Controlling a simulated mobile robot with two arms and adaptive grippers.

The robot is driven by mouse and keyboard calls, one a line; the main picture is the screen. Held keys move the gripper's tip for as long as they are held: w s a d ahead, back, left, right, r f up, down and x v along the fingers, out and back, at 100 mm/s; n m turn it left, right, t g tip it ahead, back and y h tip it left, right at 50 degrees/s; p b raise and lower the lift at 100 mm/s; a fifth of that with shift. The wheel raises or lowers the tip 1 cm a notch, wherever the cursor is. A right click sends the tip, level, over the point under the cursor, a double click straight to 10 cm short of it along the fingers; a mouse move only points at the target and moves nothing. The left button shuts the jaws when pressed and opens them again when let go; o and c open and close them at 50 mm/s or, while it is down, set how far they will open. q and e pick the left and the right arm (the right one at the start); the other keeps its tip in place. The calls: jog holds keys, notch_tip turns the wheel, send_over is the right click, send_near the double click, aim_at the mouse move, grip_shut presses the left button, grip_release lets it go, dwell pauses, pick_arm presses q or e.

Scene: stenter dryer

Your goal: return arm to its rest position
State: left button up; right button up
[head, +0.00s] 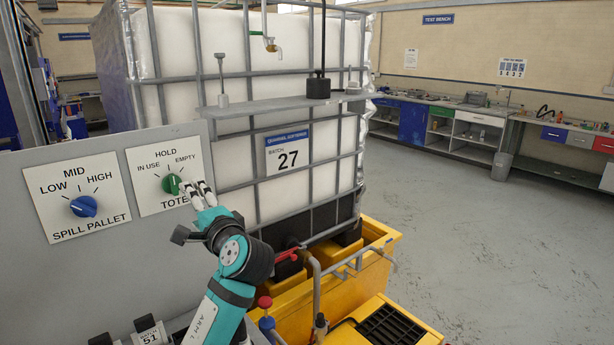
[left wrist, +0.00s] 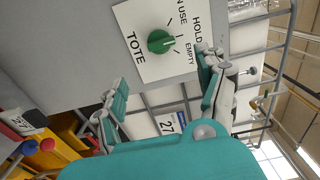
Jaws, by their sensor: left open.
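The green TOTE knob (head: 171,184) sits on a white plate marked IN USE, HOLD and EMPTY on the grey panel. It also shows in the left wrist view (left wrist: 161,41), with its white mark roughly toward the HOLD side; the exact setting is hard to tell. My left gripper (head: 197,193) is open and empty, just right of the knob in the head view. Its two spread fingers also show in the left wrist view (left wrist: 163,70), with the knob beyond them and apart from them. My left arm reaches up from the bottom of the head view. My right gripper is not in view.
A blue SPILL PALLET knob (head: 83,206) is left on the same panel (head: 110,275). A caged white tote (head: 215,130) stands behind, on a yellow spill pallet (head: 360,275) with pipes and valves near my arm. Floor (head: 490,240) on the right is clear.

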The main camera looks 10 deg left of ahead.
pick_arm(q)
jog(key=s+d+f+n+g+h, duration=0.1)
jog(key=s+d+f+h, duration=0.3)
jog(key=f, duration=0.8)
jog(key=s+f+g+h, duration=0.25)
jog(key=s+f, duration=0.35)
jog(key=f, duration=0.5)
jog(key=s+d+f+n+g+h, duration=0.3)
jog(key=s+f, duration=0.4)
jog(key=s, duration=0.6)
jog(key=s+d+f+n+g+h, duration=0.2)
jog(key=s+d+f+h, duration=0.35)
jog(key=s, duration=0.75)
notch_tip(320, 180, down, 31)
jog(key=g+y+b, duration=0.1)
jog(key=b, duration=0.5)
jog(key=s+a+f+b, duration=0.1)
jog(key=s+f+b, duration=0.1)
jog(key=s+f, duration=0.7)
jog(key=s+a+f+g+b, duration=0.1)
jog(key=s+f+b, duration=0.1)
jog(key=s+f, duration=0.6)
notch_tip(320, 180, down, 6)
jog(key=shift+s+a+r, duration=0.1)
jog(key=shift+s+a, duration=0.25)
jog(key=shift+s, duration=0.05)
